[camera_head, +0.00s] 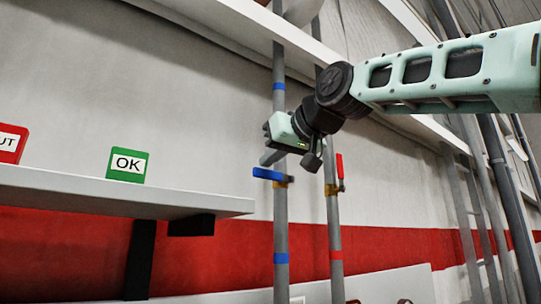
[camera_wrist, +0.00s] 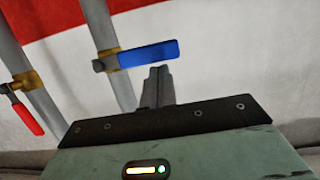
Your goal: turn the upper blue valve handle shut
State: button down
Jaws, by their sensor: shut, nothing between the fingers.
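The blue valve handle (camera_head: 268,174) is on the left grey pipe, at a brass fitting. It points left, crosswise to the pipe; it also shows in the wrist view (camera_wrist: 148,54). It is the only blue handle that I can make out. My gripper (camera_head: 271,157) is just above the handle in the head view, with its fingers together and empty. In the wrist view the fingertips (camera_wrist: 157,72) are close beside the handle's free end. I cannot tell whether they touch it.
A red valve handle (camera_head: 340,167) stands along the right pipe (camera_head: 334,220), close by. A white shelf (camera_head: 120,194) with a green OK sign (camera_head: 127,164) and a partly visible red sign (camera_head: 10,143) is at the left. A beam (camera_head: 240,28) runs above.

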jog(key=shift+d+r, duration=0.1)
dwell(0.3)
jog(key=s+d+r, duration=0.5)
jog(key=s+r, duration=0.1)
jog(key=s, duration=0.2)
jog(key=shift+d, duration=0.2)
dwell(0.4)
